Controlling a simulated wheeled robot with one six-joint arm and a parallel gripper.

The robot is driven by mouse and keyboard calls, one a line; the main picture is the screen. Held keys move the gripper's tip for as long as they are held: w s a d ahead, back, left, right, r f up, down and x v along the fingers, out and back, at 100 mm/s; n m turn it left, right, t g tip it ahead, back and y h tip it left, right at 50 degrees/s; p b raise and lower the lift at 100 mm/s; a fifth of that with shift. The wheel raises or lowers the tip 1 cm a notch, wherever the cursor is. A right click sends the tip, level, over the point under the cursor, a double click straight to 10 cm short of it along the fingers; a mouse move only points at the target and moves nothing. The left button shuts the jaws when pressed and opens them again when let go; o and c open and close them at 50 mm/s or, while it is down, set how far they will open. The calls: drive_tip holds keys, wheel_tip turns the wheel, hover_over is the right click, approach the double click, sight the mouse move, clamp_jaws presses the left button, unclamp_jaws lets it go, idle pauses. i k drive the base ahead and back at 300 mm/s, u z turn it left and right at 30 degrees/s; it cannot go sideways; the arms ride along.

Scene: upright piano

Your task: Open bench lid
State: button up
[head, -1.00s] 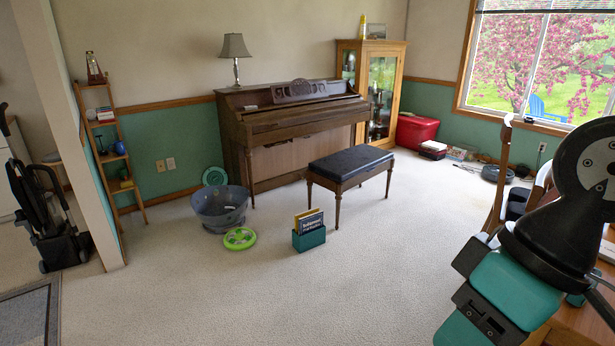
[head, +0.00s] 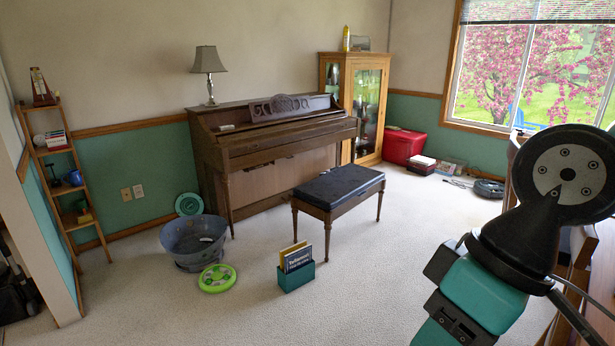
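The piano bench (head: 338,194) stands on the carpet in front of the piano, a little right of the middle of the head view. Its dark padded lid (head: 340,187) is down, lying flat on the wooden frame. The upright piano (head: 270,150) is brown and stands against the back wall behind the bench. My arm shows large at the right side of the view, well apart from the bench. My gripper's fingertips are not visible.
A green box of books (head: 297,275), a green disc (head: 217,278) and a grey tub (head: 194,242) sit on the carpet left of the bench. A red box (head: 403,146) stands by the cabinet (head: 368,110). Carpet in front and right of the bench is clear.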

sight(329, 191)
drive_tip(key=z, duration=0.4)
drive_tip(key=i, duration=2.65)
drive_tip(key=z, duration=0.5)
drive_tip(key=i, duration=1.7)
drive_tip(key=z, duration=0.1)
